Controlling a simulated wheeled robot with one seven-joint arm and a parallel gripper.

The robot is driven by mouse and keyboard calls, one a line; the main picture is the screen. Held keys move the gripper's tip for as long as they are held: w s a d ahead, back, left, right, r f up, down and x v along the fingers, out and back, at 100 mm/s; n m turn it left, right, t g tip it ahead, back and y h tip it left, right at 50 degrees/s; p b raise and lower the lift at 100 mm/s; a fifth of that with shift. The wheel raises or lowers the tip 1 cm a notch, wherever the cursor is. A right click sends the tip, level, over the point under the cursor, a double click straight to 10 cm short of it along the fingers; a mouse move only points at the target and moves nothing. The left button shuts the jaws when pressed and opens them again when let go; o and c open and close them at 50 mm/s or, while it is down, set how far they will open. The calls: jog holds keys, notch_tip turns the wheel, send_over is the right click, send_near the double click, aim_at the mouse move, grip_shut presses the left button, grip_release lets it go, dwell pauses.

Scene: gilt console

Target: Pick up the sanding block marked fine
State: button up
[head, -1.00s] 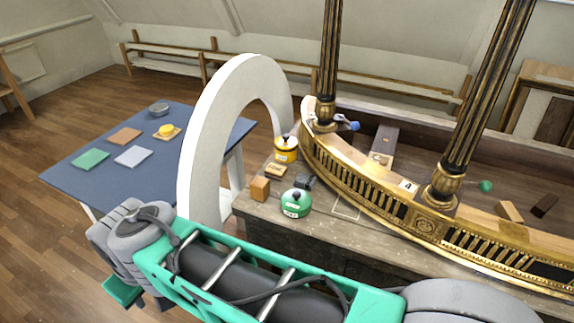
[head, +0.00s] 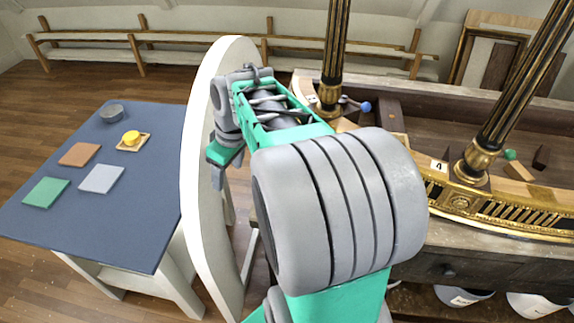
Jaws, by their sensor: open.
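No block with a readable "fine" mark shows now. A pale wood block (head: 518,171) and a dark block (head: 541,157) lie on the workbench at the right; I cannot tell whether either is a sanding block. My arm hides the near left part of the bench, where small blocks and two tins showed earlier. My gripper (head: 218,180) points down beside the white arch, left of the bench, small and partly hidden. It is open, and no object shows in it.
A white arch (head: 207,110) stands close by my gripper. Gilt columns (head: 335,60) and a curved gilt rail (head: 500,208) edge the bench.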

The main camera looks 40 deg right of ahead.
jog(key=shift+o, duration=0.3)
jog(key=w+d+f+n, duration=0.1)
jog(key=d, duration=0.8)
jog(key=shift+w+d+f+y, duration=0.2)
jog(key=shift+f+y, duration=0.1)
jog(key=shift+f, duration=0.1)
jog(key=s+d+f+n, duration=0.1)
jog(key=d, duration=0.3)
jog(key=d+f, duration=0.1)
jog(key=d, duration=0.3)
jog(key=s+d+f+n+p, duration=0.1)
jog(key=d, duration=0.3)
jog(key=shift+s+f+n+y, duration=0.3)
jog(key=shift+f, duration=0.1)
jog(key=p+x, duration=0.2)
jog(key=x, duration=0.5)
jog(key=shift+f, duration=0.35)
jog(key=c, duration=1.5)
jog(key=shift+r, duration=0.1)
